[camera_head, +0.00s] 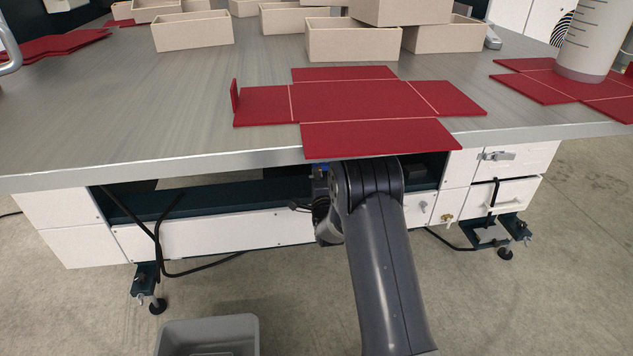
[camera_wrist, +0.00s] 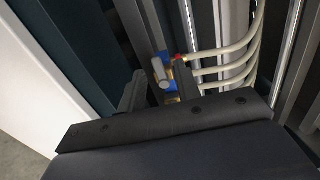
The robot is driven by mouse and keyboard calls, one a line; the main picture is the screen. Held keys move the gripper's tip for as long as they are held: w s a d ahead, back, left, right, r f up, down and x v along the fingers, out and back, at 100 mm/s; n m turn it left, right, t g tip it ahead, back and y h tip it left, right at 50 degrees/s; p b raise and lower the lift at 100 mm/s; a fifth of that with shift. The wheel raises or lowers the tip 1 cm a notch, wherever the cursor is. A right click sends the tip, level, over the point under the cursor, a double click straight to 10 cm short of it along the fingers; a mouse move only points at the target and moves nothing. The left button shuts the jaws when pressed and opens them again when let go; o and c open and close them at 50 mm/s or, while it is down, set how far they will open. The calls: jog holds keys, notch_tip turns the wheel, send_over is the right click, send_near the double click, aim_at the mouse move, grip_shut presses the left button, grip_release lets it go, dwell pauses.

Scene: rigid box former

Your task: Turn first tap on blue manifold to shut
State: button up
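The blue manifold (camera_wrist: 171,85) shows in the wrist view as a small blue block with brass-coloured parts. A grey rounded tap handle (camera_wrist: 160,73) stands in front of it, and a small red part (camera_wrist: 180,57) is beside it on the right. My gripper (camera_wrist: 160,79) is open, with one dark finger on each side of the grey handle. I cannot tell whether either finger touches it. The lower manifold is hidden by the fingers and gripper body. In the head view my arm reaches under the table edge and hides the gripper.
Pale hoses (camera_wrist: 228,50) curve away right of the manifold, close to metal rails. The table (camera_head: 200,100) overhangs my arm, with a flat red box blank (camera_head: 350,100) at its edge. A grey bin (camera_head: 208,335) stands on the floor at left.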

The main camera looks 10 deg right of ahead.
jog(key=s+p, duration=0.3)
jog(key=s, duration=0.7)
jog(key=shift+s, duration=0.4)
jog(key=shift+o, duration=0.2)
